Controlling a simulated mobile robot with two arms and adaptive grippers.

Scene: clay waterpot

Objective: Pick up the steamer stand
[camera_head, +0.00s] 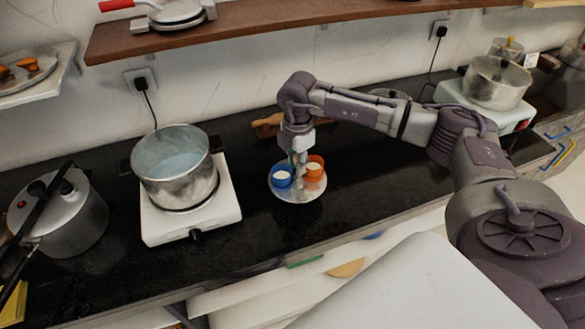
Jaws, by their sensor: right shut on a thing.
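The steamer stand (298,198) is a round, pale metal plate at the middle of the dark counter. A blue cup (281,180) stands on its left side and an orange cup (314,167) on its right, both with white contents. My right gripper (297,163) points down from above, between the two cups. It is shut on the stand's middle part, which the fingers largely hide. I cannot tell whether the plate touches the counter. My left gripper is not in view.
A large metal pot (178,190) sits on a white hotplate (215,215) to the left. A pressure cooker (75,220) stands farther left. A wooden item (266,125) lies behind the stand. Another pot (497,82) on a burner is at the right. A wooden shelf (260,28) hangs above.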

